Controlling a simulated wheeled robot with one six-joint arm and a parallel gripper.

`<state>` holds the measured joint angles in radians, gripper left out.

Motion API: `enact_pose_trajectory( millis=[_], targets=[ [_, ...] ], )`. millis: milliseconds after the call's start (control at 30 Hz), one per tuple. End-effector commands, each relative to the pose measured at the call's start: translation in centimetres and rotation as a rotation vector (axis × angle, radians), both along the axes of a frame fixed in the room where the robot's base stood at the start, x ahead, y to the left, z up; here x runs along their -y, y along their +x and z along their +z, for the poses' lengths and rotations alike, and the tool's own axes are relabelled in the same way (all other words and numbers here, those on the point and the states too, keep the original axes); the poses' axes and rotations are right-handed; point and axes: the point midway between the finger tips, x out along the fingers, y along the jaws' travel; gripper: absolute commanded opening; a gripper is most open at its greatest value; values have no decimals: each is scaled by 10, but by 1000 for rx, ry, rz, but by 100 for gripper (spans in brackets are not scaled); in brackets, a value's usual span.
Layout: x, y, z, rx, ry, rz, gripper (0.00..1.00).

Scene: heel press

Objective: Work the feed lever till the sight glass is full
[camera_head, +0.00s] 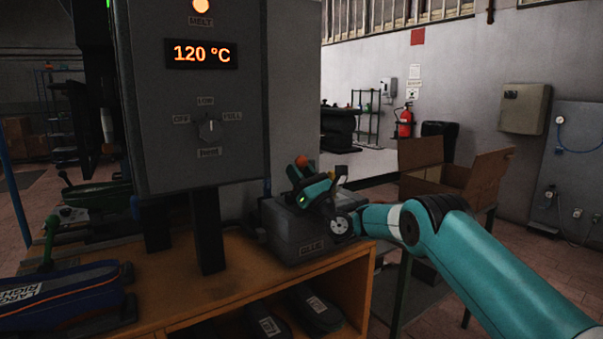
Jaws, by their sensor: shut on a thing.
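The grey glue unit (285,238), marked GLUE on its front, stands on the wooden bench at the centre of the view. The feed lever shows as an orange-red knob (301,160) above the unit. My gripper (300,174) is at the lever just below the knob and is shut on it. My teal wrist covers the upper right of the unit and most of the lever's shaft. I cannot make out the sight glass or its level.
A tall grey control panel (160,110) reads 120 °C, with a lit orange MELT lamp (201,6) and a selector knob (209,128). A blue boot form (65,290) lies at the bench's left. An open cardboard box (455,175) stands behind my arm.

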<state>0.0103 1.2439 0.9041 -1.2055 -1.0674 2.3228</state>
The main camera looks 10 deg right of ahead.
Motion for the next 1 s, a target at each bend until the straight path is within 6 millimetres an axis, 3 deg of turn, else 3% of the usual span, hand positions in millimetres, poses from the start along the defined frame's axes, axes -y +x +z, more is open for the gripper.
enact_pose_trajectory(
  millis=[100, 467, 700, 1000],
  targets=[
    [1, -1, 1, 1, 7, 2, 42],
    [3, -4, -6, 0, 6, 3, 42],
    [21, -30, -14, 2, 6, 3, 42],
    [33, -48, -16, 2, 6, 2, 42]
  ],
)
